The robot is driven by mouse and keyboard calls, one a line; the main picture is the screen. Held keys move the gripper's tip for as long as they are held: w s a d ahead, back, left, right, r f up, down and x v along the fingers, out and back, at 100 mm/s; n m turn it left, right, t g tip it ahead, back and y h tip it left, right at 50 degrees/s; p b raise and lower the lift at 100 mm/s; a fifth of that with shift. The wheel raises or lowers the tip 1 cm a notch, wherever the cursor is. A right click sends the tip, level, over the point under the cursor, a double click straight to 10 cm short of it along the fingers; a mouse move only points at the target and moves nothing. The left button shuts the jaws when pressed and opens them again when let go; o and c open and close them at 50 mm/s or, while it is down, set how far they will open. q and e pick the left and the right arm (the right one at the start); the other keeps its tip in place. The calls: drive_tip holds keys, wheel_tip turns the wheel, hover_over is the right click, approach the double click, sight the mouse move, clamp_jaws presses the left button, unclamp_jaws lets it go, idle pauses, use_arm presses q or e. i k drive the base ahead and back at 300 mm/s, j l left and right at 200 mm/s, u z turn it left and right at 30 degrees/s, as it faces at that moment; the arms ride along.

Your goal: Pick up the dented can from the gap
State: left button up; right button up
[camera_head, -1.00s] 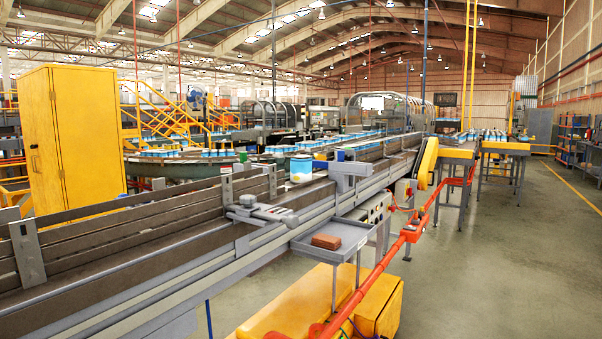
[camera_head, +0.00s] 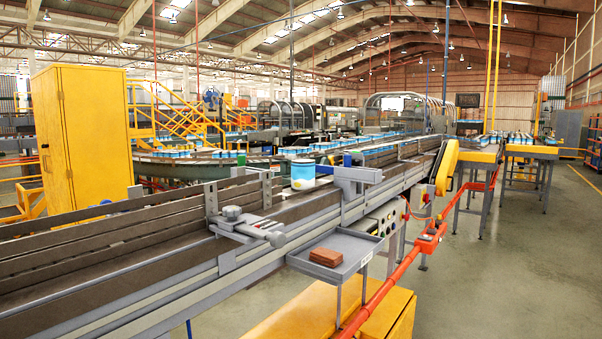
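One can (camera_head: 303,174), white and blue with a yellowish mark, stands upright on the near conveyor (camera_head: 290,203). It is beside a grey bracket with a blue part (camera_head: 352,174) at the rail. I cannot make out a dent at this size. The can's foot is close to the guide rail, and I cannot tell whether it sits in a gap. Neither of my grippers shows in the head view.
A grey tray (camera_head: 318,268) with a reddish-brown block (camera_head: 326,257) hangs at the conveyor's front side. A grey clamp (camera_head: 247,225) sticks out from the rail. An orange pipe (camera_head: 392,274) and yellow housing (camera_head: 385,312) stand below. Open floor (camera_head: 510,270) lies at right.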

sight(303, 169)
drive_tip(key=i+l+u, duration=0.1)
drive_tip(key=i+l, duration=0.15)
drive_tip(key=i+l+u, duration=0.1)
drive_tip(key=i+l, duration=0.15)
drive_tip(key=l, duration=0.15)
drive_tip(key=i+l, duration=0.2)
drive_tip(key=l, duration=0.15)
drive_tip(key=i+l+u, duration=0.25)
drive_tip(key=i+l, duration=0.2)
drive_tip(key=l, duration=0.3)
